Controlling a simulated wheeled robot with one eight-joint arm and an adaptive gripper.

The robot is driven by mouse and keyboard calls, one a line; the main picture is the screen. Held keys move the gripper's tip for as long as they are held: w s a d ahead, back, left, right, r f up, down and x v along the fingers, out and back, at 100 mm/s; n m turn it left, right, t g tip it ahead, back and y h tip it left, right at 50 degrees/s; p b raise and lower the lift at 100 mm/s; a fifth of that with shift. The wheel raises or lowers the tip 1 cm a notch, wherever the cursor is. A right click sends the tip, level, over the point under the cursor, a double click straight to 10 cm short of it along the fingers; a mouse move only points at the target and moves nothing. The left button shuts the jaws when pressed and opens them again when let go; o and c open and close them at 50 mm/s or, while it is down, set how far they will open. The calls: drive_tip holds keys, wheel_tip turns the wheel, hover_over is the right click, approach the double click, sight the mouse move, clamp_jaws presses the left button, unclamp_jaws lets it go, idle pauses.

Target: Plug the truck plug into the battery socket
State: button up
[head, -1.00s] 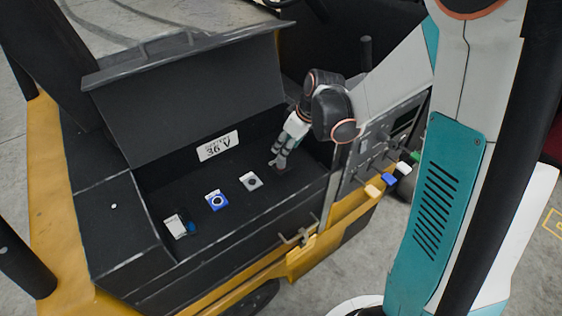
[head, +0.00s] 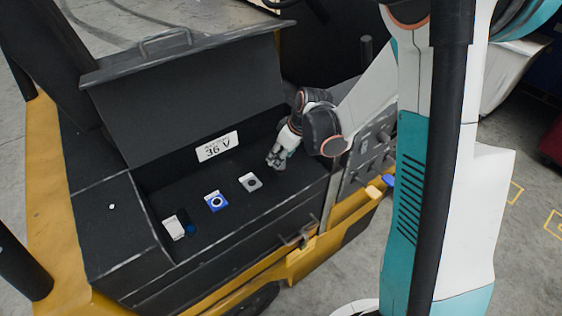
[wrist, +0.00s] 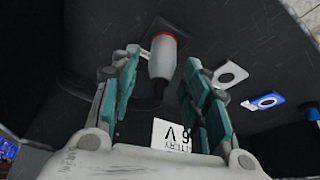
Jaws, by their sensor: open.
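The plug (wrist: 162,57), grey with a red-orange ring and a dark end, shows in the wrist view between the spread fingers of my gripper (wrist: 163,66). Gaps show on both sides of it, so the fingers are apart from it. In the head view my open gripper (head: 277,160) is low at the right end of the black battery compartment and hides the plug. A grey-white socket plate (head: 250,182) and a blue socket plate (head: 216,202) with a round opening lie left of it. Both plates also show at the right of the wrist view.
A white block with a blue round part (head: 174,227) sits at the compartment's left end. The raised lid (head: 190,95) stands behind, above a white 36 V label (head: 217,147). The compartment's front wall and latch (head: 298,236) lie in front. The floor between the sockets is clear.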

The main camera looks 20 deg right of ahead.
clamp_jaws()
drive_tip(key=shift+r, duration=0.1)
wheel_tip(320, 180, up, 20)
drive_tip(key=p, duration=0.3)
idle(0.4)
wheel_tip(320, 180, down, 13)
drive_tip(key=b, duration=0.3)
drive_tip(key=shift+b, duration=0.3)
